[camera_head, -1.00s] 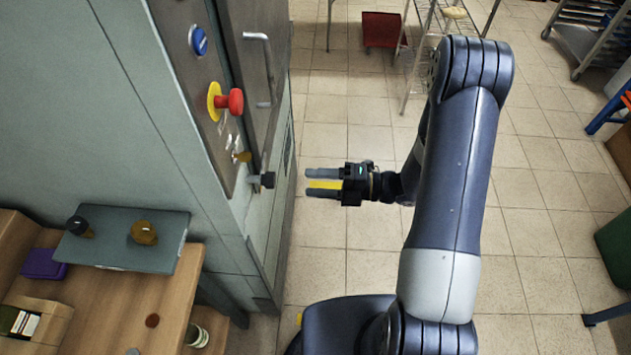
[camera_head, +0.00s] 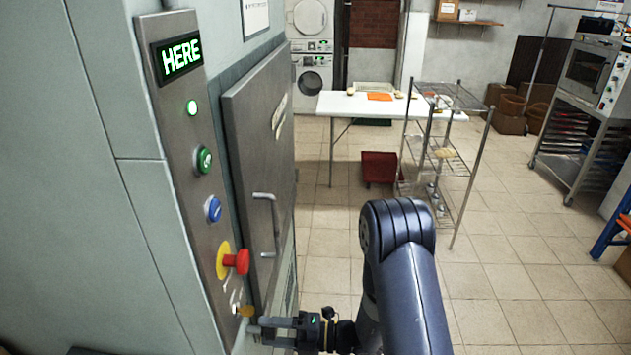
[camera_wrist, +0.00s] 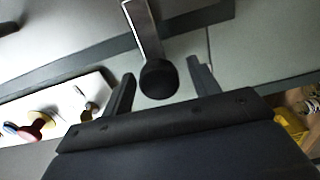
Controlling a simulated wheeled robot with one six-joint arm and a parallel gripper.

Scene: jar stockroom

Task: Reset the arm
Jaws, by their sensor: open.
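My gripper (camera_head: 268,332) is open at the lower edge of the head view, close to the lower end of a steel control panel (camera_head: 190,140) on a grey-green cabinet. In the wrist view, a dark round knob (camera_wrist: 158,80) on a flat metal lever (camera_wrist: 143,32) shows between the two spread fingers of my gripper (camera_wrist: 161,70). I cannot tell whether the fingers touch it. My arm reaches in from the bottom right of the head view.
A wire rack (camera_head: 441,150) and white table (camera_head: 375,106) stand beyond.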

